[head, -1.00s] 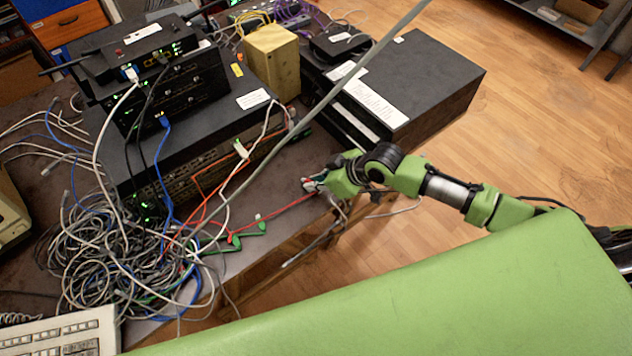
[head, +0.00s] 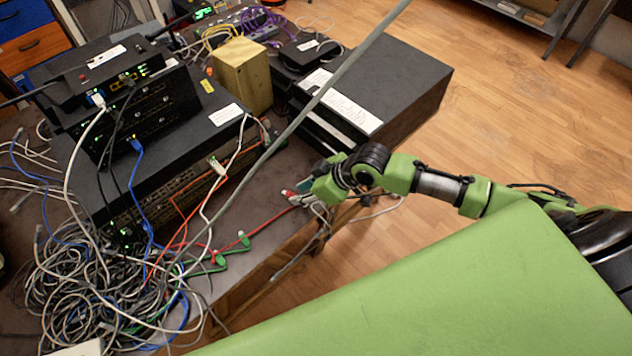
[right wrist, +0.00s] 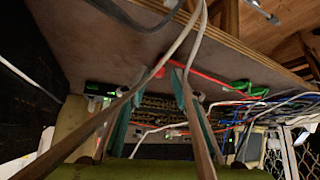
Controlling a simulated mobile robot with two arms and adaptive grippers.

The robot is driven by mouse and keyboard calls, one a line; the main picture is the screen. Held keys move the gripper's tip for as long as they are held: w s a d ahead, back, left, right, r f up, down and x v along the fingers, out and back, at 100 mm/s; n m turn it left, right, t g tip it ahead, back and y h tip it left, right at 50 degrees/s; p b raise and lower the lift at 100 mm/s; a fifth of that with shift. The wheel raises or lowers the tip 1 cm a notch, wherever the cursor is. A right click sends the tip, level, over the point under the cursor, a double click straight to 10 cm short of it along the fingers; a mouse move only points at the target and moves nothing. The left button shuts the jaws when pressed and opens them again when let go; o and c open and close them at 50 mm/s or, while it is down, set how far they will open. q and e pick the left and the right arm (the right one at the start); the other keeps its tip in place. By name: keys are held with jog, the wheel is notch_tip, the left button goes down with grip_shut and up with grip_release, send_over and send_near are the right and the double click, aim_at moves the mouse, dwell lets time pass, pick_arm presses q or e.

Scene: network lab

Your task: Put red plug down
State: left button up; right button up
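The red plug (right wrist: 158,71) lies at the table surface near the front edge, its red cable running off to the right in the right wrist view. In the head view the red cable (head: 268,221) runs along the table edge to my right gripper (head: 296,194). In the right wrist view the two teal fingers of my right gripper (right wrist: 154,88) stand apart, with the plug just beyond and between the tips. I see no firm contact between fingers and plug. My left gripper is not in view.
Stacked network devices (head: 150,105) stand at the left, with a heap of tangled cables (head: 85,275) before them. A yellow box (head: 242,75) and a black case (head: 400,85) stand farther back. Green plugs (head: 222,262) lie by the front edge. A grey cable crosses the view.

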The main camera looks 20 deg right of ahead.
jog(key=v, duration=0.9)
jog(key=shift+r, duration=0.4)
jog(key=s+a+f, duration=0.3)
jog(key=s+a, duration=0.3)
jog(key=a, duration=0.1)
jog(key=s+d+f+m+g+h, duration=0.25)
jog(key=s+d+m+h, duration=0.35)
jog(key=s, duration=0.7)
notch_tip(320, 180, down, 28)
jog(key=s+d+y, duration=0.1)
jog(key=s, duration=0.1)
jog(key=s+d+f+g, duration=0.2)
jog(key=s+d+f, duration=0.1)
jog(key=s+f, duration=1.1)
jog(key=s, duration=0.3)
jog(key=shift+f, duration=0.4)
